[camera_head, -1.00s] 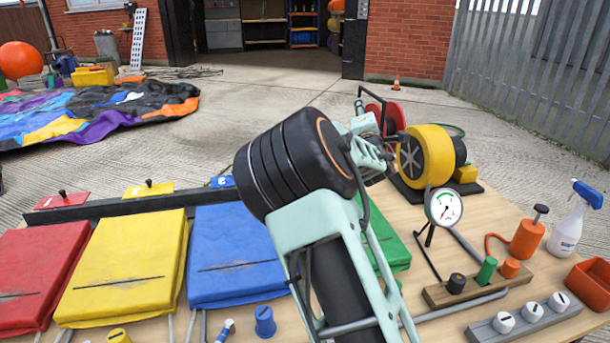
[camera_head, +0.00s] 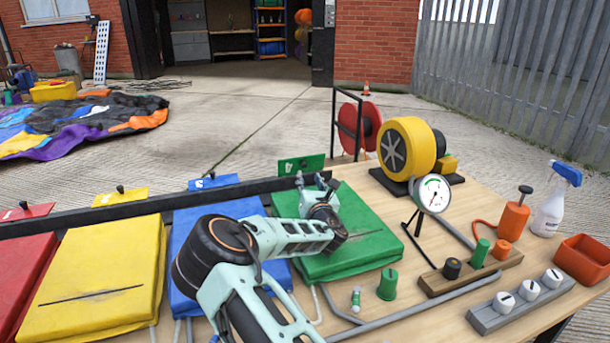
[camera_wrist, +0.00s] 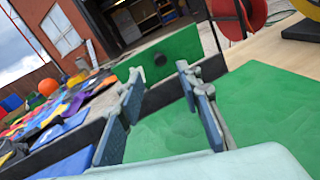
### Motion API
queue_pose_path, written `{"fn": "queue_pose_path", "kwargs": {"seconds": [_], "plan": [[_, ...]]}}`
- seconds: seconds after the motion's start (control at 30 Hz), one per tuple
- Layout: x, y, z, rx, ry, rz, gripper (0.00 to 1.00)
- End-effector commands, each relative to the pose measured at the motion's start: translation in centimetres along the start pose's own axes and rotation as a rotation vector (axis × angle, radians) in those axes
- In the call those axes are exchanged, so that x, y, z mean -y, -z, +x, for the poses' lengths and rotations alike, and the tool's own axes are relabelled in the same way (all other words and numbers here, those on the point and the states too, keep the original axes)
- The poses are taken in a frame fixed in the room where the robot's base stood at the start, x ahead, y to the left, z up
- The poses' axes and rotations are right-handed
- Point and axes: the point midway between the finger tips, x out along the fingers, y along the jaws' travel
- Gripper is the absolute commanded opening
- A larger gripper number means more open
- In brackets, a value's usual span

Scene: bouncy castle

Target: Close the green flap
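The green flap (camera_head: 301,164) stands up behind the dark rail at the back of the green cushion (camera_head: 362,250). In the wrist view the green flap (camera_wrist: 180,48) faces me, with a dark round knob (camera_wrist: 160,59) low on it. My gripper (camera_head: 314,181) is over the back part of the green cushion, just in front of the flap. In the wrist view my gripper (camera_wrist: 158,80) has its two fingers apart with nothing between them. It points toward the flap; I cannot tell whether it touches it.
The blue (camera_head: 213,181), yellow (camera_head: 120,196) and red (camera_head: 26,211) flaps lie lower along the dark rail (camera_head: 75,219), knobs up. A yellow blower (camera_head: 408,145), a pressure gauge (camera_head: 433,194) and a spray bottle (camera_head: 556,205) stand to the right.

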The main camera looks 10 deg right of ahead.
Motion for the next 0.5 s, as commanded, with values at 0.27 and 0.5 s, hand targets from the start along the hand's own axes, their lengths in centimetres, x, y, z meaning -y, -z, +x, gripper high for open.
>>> {"fn": "queue_pose_path", "kwargs": {"seconds": [0.27,0.5], "plan": [[0.1,0.4,4.1,0.002,-0.001,0.001,0.33],[0.1,0.3,6.6,0.001,0.000,0.001,0.33]]}}
